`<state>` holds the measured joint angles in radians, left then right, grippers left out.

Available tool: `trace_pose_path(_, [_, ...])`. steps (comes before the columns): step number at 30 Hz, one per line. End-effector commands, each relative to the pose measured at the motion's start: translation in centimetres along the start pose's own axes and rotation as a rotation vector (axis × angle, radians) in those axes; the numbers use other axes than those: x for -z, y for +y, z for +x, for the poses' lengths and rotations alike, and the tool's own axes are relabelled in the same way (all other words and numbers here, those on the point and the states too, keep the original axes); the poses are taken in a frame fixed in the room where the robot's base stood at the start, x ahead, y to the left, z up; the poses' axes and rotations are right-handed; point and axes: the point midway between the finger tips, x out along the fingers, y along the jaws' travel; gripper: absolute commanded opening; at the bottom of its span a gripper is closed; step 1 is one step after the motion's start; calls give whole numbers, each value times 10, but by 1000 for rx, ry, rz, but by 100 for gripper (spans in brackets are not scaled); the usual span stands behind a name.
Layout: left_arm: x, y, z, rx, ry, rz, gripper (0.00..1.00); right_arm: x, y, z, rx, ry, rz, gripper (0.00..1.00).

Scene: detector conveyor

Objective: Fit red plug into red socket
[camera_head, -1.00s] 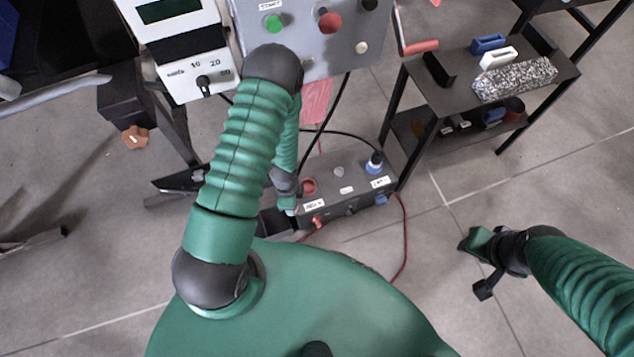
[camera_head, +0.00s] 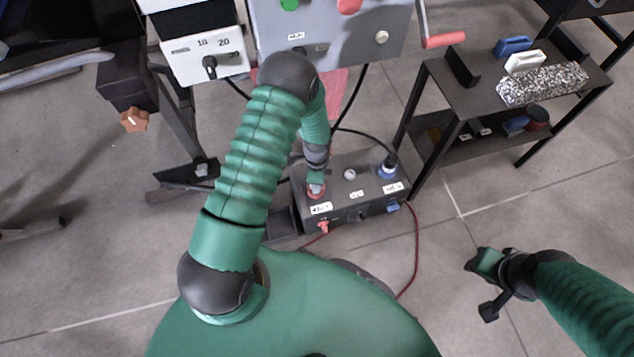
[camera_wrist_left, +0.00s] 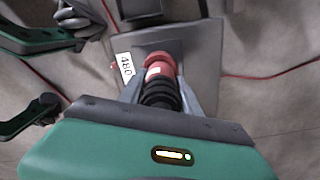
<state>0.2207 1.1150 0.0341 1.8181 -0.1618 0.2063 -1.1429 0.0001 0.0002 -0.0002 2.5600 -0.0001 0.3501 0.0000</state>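The red plug (camera_wrist_left: 158,80), red at its far end with a black ribbed body, is between the fingers of my left gripper (camera_wrist_left: 160,84) in the left wrist view. The fingers close on its sides. In the head view my left gripper (camera_head: 316,178) is over the red socket (camera_head: 316,192) at the left of the grey box's top (camera_head: 345,190). The plug's red end lines up with the socket; whether it is seated I cannot tell. My right gripper (camera_head: 487,268) hangs over the floor at the right, away from the box; its finger opening is unclear.
A grey control panel (camera_head: 340,30) is behind, and a dark shelf (camera_head: 470,90) stands right.

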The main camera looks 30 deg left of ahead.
Motion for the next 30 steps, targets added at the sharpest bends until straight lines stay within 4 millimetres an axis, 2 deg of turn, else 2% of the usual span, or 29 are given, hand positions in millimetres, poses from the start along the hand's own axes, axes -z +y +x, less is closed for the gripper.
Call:
trace_pose_path(1, [0, 7, 5, -14, -1, 3, 45, 0, 0, 1, 0, 0, 0, 36])
trace_pose_path(5, [0, 5, 4, -11, 0, 2, 60, 0, 0, 1, 0, 0, 0, 36])
trace_pose_path(14, [1, 4, -2, -6, 0, 2, 60, 0, 0, -1, 0, 0, 0, 36])
trace_pose_path(17, [1, 3, -15, -4, 1, 1, 60, 2, 0, -10, 0, 0, 0, 36])
trace_pose_path(24, [1, 2, -79, -2, 2, 1, 60, 10, 0, -42, 0, 0, 0, 36])
trace_pose_path(27, [1, 2, -100, -4, 1, 2, 60, 12, 0, -51, 0, 0, 0, 36])
trace_pose_path(30, [0, 2, -114, -4, 1, 1, 60, 13, 0, -56, 0, 0, 0, 36])
